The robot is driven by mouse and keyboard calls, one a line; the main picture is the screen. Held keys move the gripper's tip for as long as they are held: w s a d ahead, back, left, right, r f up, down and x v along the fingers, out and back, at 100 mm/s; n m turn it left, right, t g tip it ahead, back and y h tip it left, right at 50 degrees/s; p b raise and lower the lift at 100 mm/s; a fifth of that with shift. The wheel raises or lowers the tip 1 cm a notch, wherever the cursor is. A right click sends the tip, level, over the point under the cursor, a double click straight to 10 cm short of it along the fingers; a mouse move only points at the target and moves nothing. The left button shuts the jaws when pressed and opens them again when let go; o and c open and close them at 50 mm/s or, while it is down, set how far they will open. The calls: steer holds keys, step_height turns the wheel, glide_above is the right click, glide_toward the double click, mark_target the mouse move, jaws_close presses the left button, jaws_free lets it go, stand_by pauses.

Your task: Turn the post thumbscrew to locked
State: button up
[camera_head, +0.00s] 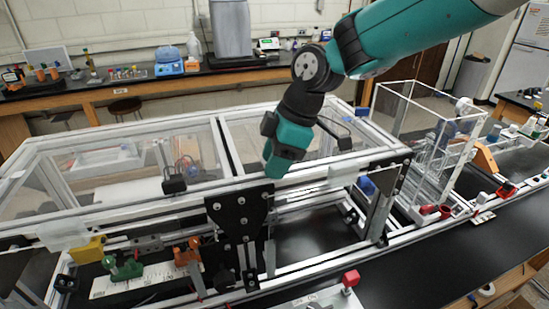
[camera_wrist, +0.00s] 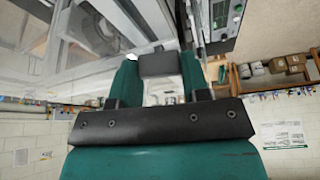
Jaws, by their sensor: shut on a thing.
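My gripper (camera_head: 273,168) is teal and points down at the front top rail of the extrusion frame (camera_head: 120,206), just above a black plate (camera_head: 240,222). In the wrist view its two teal fingers (camera_wrist: 158,78) are shut on a dark grey block (camera_wrist: 158,65), which appears to be the head of the post thumbscrew. In the head view my gripper hides the thumbscrew. Any lock marking or the thumbscrew's turn angle cannot be made out.
Clear panels cover the frame's top. A red knob (camera_head: 351,277) stands in front at the right. A clear-walled enclosure (camera_head: 425,130) stands further right. The black bench (camera_head: 440,255) at front right is largely bare.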

steer(key=m+t+b, duration=0.1)
steer(key=m+b, duration=0.1)
steer(key=m, duration=0.1)
steer(key=shift+s+f+m+t+b, duration=0.1)
steer(key=shift+m+t+b, duration=0.2)
steer(key=shift+b, duration=0.1)
steer(key=m+t+b, duration=0.1)
steer(key=m, duration=0.2)
steer(key=shift+s+a+m+h+b, duration=0.1)
steer(key=shift+m+h+b, duration=0.2)
steer(key=shift+m+b, duration=0.1)
steer(key=m, duration=0.2)
steer(key=m+t+h+b, duration=0.1)
steer(key=m, duration=0.1)
steer(key=shift+t, duration=0.3)
steer(key=shift+a+m+t+h, duration=0.1)
steer(key=shift+m+t+h, duration=0.4)
steer(key=shift+m, duration=1.5)
steer(key=shift+r+h, duration=0.2)
steer(key=shift+h, duration=0.1)
steer(key=o, duration=0.9)
